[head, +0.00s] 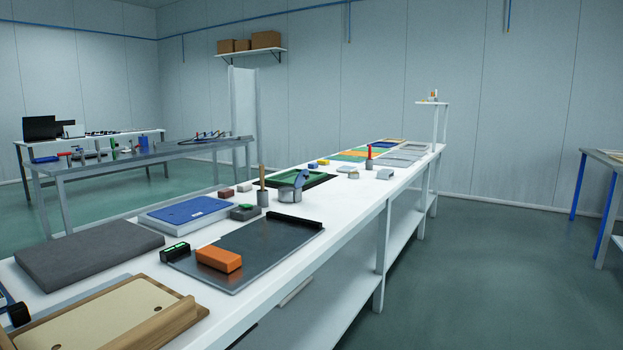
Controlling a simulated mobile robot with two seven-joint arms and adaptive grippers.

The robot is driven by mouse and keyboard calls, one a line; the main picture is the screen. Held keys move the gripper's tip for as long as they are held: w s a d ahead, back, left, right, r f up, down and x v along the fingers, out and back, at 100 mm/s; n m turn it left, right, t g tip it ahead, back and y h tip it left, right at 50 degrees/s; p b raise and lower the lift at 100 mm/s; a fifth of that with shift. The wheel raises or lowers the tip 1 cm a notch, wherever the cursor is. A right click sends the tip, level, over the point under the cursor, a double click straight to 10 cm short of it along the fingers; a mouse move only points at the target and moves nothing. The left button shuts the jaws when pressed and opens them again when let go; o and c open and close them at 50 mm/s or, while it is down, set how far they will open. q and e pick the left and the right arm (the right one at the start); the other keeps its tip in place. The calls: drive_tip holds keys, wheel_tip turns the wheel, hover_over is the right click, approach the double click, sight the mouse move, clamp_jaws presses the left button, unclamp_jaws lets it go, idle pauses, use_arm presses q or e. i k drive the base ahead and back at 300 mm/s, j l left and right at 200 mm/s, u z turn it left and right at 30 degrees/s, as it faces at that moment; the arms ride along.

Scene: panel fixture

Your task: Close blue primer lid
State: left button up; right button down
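A short round grey tin (289,196) stands on the long white bench near the middle of the head view. A blue lid (301,179) stands up, steeply tilted, at the tin's right side, so the lid looks open. The inside of the tin is too small to make out. Neither of my grippers can be made out in the head view.
A grey cup with a wooden-handled tool (263,192) stands just left of the tin. A green panel in a black frame (318,180) lies behind it. A dark metal plate (235,268) with an orange block (218,259) lies nearer. Floor right of the bench is clear.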

sight(302, 177)
drive_tip(key=i+l+u, duration=0.1)
drive_tip(key=l, duration=0.25)
drive_tip(key=i+l+u, duration=0.15)
drive_tip(key=i+l, duration=0.15)
drive_tip(key=i+l+u, duration=0.1)
drive_tip(key=l, duration=0.35)
drive_tip(key=i, duration=0.05)
